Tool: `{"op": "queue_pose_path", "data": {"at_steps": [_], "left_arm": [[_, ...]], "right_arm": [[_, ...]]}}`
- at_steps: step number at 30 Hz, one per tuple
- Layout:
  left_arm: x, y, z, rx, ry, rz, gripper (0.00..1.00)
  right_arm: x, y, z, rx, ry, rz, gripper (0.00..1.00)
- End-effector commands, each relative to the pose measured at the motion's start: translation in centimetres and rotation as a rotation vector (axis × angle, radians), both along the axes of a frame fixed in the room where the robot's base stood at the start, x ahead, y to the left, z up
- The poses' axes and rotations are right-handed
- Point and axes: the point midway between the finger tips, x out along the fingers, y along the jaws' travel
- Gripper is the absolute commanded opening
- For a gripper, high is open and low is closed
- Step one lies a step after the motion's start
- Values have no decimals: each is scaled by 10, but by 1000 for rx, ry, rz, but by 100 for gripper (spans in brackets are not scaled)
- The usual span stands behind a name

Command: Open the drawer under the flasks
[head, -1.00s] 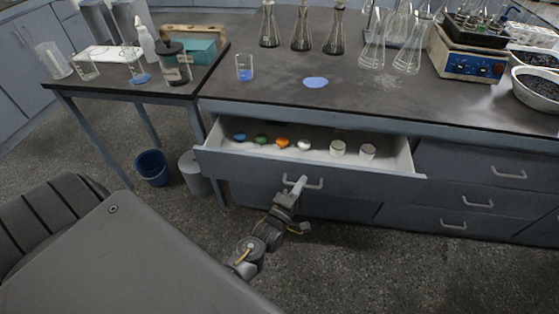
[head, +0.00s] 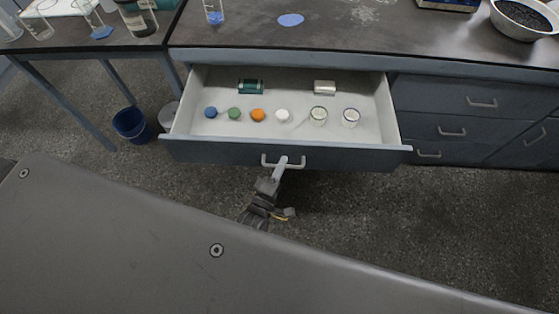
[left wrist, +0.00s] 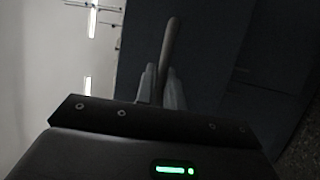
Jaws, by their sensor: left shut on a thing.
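The drawer (head: 210,150) under the worktop is pulled well out, and its light inside shows. My left gripper (head: 281,166) is shut on the drawer handle (head: 297,163) at the middle of the drawer front. In the left wrist view the handle (left wrist: 172,45) is a pale bar running up from between the fingers (left wrist: 160,82). My right gripper is not in view.
In the drawer lie several coloured round items, such as an orange one (head: 258,115), two small jars (head: 318,115), a green item (head: 251,86) and a silver one (head: 325,87). A blue bucket (head: 131,124) stands left. Shut drawers (head: 450,102) are at right.

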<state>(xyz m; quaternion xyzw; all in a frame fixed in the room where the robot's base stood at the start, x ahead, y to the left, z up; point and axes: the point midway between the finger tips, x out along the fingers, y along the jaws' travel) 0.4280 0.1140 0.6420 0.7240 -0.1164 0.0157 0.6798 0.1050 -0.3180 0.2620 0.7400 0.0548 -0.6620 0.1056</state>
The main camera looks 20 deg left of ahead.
Motion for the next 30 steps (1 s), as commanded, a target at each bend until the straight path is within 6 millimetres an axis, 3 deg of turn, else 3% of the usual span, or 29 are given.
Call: {"op": "queue_pose_path", "data": {"at_steps": [6,7,9,18,23,30], "left_arm": [[0,-1,-1,-1,2,-2,0],[0,-1,-1,-1,2,-2,12],[0,-1,-1,-1,2,-2,18],[-3,1,-1,-1,2,1,18],[-24,4,-7,0,5,0,18],[-71,11,-16,0,5,-1,18]], "right_arm": [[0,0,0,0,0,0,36],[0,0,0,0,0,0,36],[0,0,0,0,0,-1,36],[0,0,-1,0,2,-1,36],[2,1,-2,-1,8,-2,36],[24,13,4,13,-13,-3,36]]}}
